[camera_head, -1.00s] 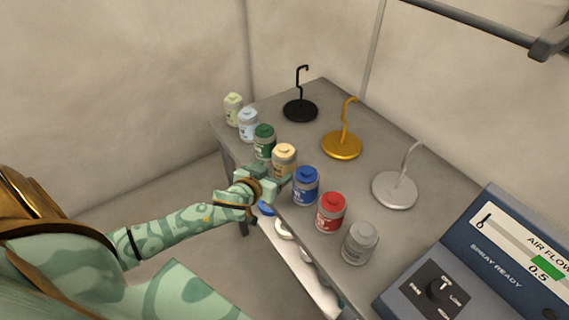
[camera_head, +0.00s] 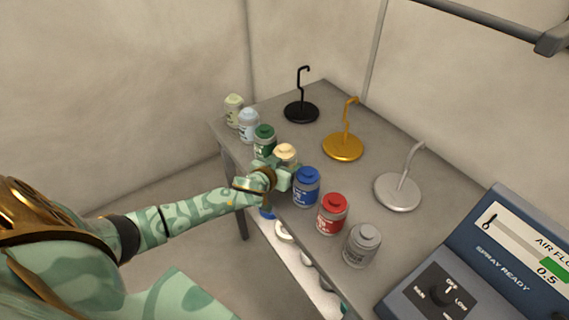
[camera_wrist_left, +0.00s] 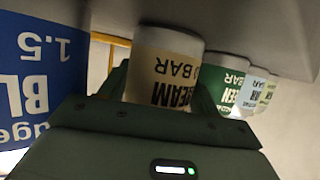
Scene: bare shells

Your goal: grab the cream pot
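The cream pot (camera_head: 286,153) stands upright near the front edge of the table, between the green pot (camera_head: 265,138) and the blue pot (camera_head: 306,186). In the left wrist view the cream pot (camera_wrist_left: 165,70) appears upside down, its label partly hidden by the gripper. My left gripper (camera_head: 276,172) is at the pot, with one finger on each side of it. The fingers are spread about the pot's width, and I cannot tell whether they touch it. My right gripper is not in view.
The row also holds a pale yellow pot (camera_head: 233,110), a light blue pot (camera_head: 249,126), a red pot (camera_head: 332,214) and a grey pot (camera_head: 362,245). Neighbours stand close to the fingers. Black (camera_head: 301,112), gold (camera_head: 344,146) and silver (camera_head: 398,192) hook stands are behind. A control box (camera_head: 480,270) is at right.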

